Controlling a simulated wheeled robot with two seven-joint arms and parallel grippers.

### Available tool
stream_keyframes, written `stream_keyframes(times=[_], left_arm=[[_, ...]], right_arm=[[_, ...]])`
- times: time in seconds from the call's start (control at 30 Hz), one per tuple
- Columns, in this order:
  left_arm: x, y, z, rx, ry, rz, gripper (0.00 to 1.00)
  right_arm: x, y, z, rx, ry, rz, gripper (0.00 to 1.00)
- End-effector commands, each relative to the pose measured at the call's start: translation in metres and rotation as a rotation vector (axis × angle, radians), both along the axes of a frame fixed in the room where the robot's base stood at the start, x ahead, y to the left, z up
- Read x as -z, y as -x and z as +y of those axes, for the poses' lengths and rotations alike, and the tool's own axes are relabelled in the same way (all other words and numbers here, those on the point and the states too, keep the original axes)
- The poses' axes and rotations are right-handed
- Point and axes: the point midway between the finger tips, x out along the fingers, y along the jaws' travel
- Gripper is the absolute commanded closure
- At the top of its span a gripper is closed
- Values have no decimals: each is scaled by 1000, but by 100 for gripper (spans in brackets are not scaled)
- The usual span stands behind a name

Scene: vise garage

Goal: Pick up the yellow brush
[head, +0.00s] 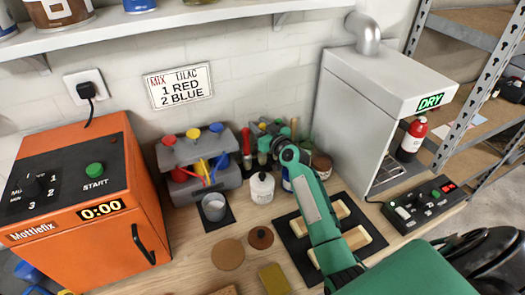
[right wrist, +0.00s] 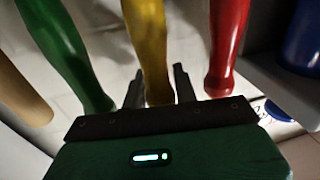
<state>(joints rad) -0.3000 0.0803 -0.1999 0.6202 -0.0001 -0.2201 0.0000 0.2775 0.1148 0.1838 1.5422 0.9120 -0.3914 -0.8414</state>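In the right wrist view the yellow brush (right wrist: 147,35) shows as a smooth yellow handle. Its rounded end lies between the two fingers of my right gripper (right wrist: 158,88), with a finger close on each side. I cannot tell whether the fingers press on it or leave a small gap. In the head view my right gripper (head: 264,132) is at the brush group near the back wall, and it hides the yellow brush there. My left gripper is not in view.
A green handle (right wrist: 65,55) and a red handle (right wrist: 228,45) flank the yellow one closely. The orange machine (head: 130,200) is left, the grey dryer (head: 360,110) right, a shelf (head: 150,22) above.

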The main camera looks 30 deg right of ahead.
Motion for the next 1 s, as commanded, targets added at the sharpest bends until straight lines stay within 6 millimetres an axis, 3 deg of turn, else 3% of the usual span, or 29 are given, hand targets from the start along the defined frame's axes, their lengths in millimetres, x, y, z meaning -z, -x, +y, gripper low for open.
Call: stream_keyframes(times=[0.03,0.1,0.67,1.0], left_arm=[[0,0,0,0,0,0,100],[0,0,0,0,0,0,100],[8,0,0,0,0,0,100],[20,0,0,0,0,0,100]], right_arm=[[0,0,0,0,0,0,82],[0,0,0,0,0,0,96],[-8,5,0,0,2,-2,96],[-71,4,0,0,2,-6,96]])
